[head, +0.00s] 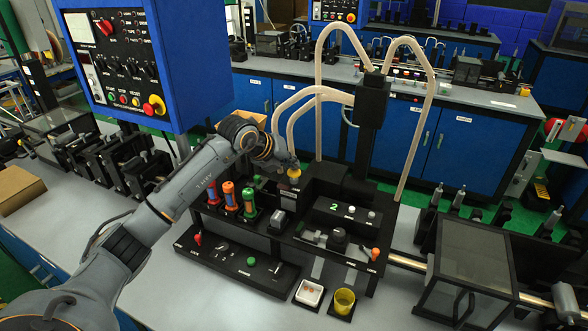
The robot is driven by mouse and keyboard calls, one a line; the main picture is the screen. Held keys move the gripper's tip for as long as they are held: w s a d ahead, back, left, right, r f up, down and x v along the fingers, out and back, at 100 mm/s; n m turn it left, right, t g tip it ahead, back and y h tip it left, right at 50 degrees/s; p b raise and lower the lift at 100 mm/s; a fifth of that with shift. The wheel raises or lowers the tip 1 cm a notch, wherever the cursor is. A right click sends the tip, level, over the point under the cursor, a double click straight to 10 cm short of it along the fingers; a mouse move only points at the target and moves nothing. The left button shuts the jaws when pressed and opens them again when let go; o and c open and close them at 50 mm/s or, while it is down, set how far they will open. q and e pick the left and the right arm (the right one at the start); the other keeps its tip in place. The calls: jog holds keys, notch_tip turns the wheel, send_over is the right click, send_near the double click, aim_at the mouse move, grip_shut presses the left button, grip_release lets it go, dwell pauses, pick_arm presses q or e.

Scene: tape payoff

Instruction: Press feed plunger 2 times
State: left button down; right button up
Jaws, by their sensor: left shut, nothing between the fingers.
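My left arm reaches in from the left, and its gripper (289,163) is shut at the back left of a black tape fixture (328,225). The fingertips are small and partly hidden by the wrist. A yellow round knob (294,173), which looks like the feed plunger, is right at the fingertips. I cannot tell whether they touch it or whether it is pressed down. The fixture carries a raised black block marked with a green 2 (349,210). My right gripper is not in view.
Orange and green cylinders (229,196) stand left of the block. A front panel (238,268) has a green button. A blue control box (150,60) hangs upper left; pale hoses arch behind.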

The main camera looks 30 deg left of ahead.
aim_at(292, 171)
pick_arm(q)
jog(key=shift+s+f+b, duration=0.1)
jog(key=shift+f+b, duration=0.45)
jog(key=shift+f, duration=0.3)
jog(key=shift+r, duration=0.1)
dwell(0.5)
jog(key=shift+r+p, duration=0.95)
jog(key=shift+r, duration=0.75)
jog(key=shift+r, duration=0.1)
jog(key=shift+r+p, duration=1.5)
jog(key=shift+r, duration=1)
